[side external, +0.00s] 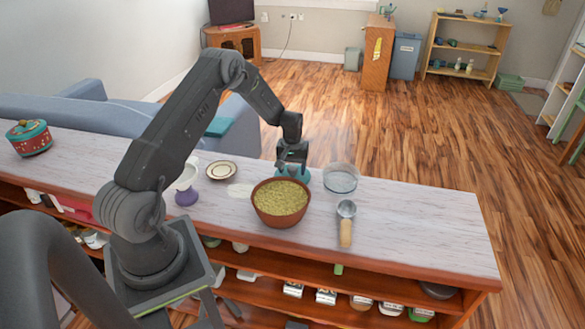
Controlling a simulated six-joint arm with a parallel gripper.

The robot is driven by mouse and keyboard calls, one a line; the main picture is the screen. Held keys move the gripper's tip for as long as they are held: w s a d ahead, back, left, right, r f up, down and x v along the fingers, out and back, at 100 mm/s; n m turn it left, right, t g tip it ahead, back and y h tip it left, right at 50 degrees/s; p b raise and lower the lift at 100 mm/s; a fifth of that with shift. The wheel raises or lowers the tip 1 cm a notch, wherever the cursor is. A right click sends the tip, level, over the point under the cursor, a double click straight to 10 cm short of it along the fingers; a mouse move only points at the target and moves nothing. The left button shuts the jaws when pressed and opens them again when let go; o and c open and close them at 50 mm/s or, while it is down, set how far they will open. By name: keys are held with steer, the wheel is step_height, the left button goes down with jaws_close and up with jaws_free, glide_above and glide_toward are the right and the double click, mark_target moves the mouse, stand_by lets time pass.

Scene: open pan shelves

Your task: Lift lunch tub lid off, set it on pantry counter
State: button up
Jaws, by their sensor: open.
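My gripper (292,163) is open and points down over a teal object (303,176) behind the brown bowl. The teal object is mostly hidden by the gripper and the bowl, so I cannot tell whether it is the lunch tub, its lid or both. I also cannot tell whether the fingers touch it. A round red and teal lidded container (30,138) with a small knob stands at the far left of the counter, well away from my gripper. The pale pantry counter (420,225) runs across the view.
A brown bowl of yellowish grains (280,203) stands just in front of my gripper. A clear round dish (341,179) and a wooden-handled scoop (346,222) lie to its right. A small plate (221,170) and a purple-based cup (187,190) are left. The counter's right end is clear.

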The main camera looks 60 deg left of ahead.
steer(key=shift+r, duration=4)
step_height(320, 180, up, 13)
steer(key=s+d+r+m, duration=0.2)
steer(key=d+r, duration=0.5)
steer(key=s+d+r+m+t, duration=0.2)
steer(key=s+d+r+m, duration=0.15)
steer(key=s+d, duration=0.45)
steer(key=s+d+r+m+t, duration=0.2)
steer(key=s+d+r, duration=0.3)
steer(key=d, duration=0.4)
steer(key=s+d+f+m, duration=0.1)
steer(key=s+d+f, duration=0.1)
steer(key=s, duration=0.3)
steer(key=s+d+f+m+t, duration=0.1)
steer(key=s+d+f, duration=0.1)
steer(key=s, duration=0.3)
steer(key=shift+s+d+t, duration=0.15)
steer(key=shift+d+t, duration=0.15)
steer(key=shift+d, duration=0.35)
